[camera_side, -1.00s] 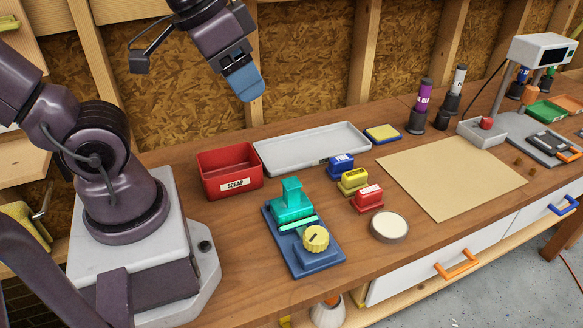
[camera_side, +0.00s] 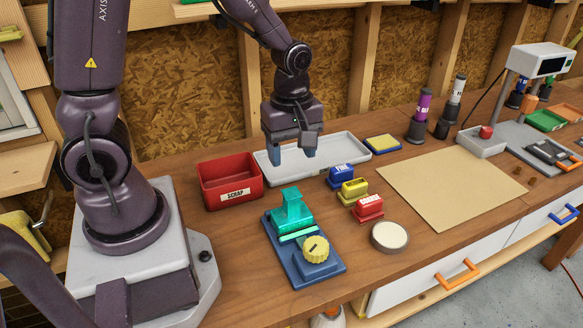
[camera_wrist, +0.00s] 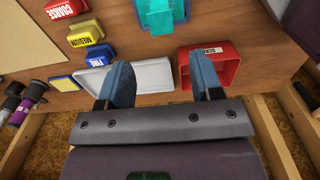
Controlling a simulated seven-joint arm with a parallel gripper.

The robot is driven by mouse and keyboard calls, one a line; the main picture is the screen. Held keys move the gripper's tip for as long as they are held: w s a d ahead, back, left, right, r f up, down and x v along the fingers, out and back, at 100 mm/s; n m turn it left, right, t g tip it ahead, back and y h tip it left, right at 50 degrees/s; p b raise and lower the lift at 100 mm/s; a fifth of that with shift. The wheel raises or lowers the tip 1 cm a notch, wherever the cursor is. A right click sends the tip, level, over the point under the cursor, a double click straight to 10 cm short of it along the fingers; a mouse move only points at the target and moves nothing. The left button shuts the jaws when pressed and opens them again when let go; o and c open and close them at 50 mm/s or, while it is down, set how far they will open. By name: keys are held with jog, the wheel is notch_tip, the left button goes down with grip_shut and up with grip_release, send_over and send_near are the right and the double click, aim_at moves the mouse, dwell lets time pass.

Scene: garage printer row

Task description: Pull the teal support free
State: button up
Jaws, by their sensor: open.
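The teal support (camera_side: 292,208) stands on a blue plate (camera_side: 320,271) near the front of the bench, behind a yellow knob (camera_side: 315,249) on the same plate. In the wrist view the teal support (camera_wrist: 160,18) shows at the top edge, partly cut off. My gripper (camera_side: 292,155) is open and empty. It points down over the grey tray, behind the teal support and apart from it. In the wrist view its two blue fingers (camera_wrist: 163,75) are spread wide with nothing between them.
A red bin marked SCRAP (camera_side: 230,181) stands left of the grey tray (camera_side: 345,144). Blue, yellow and red labelled blocks (camera_side: 354,187) sit right of the support, with a round white-topped disc (camera_side: 389,236) in front. A tan mat (camera_side: 450,180) leaves clear room farther right.

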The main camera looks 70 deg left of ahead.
aim_at(291, 193)
notch_tip(291, 193, down, 13)
jog(key=shift+r, duration=0.2)
dwell(0.4)
jog(key=c, duration=1)
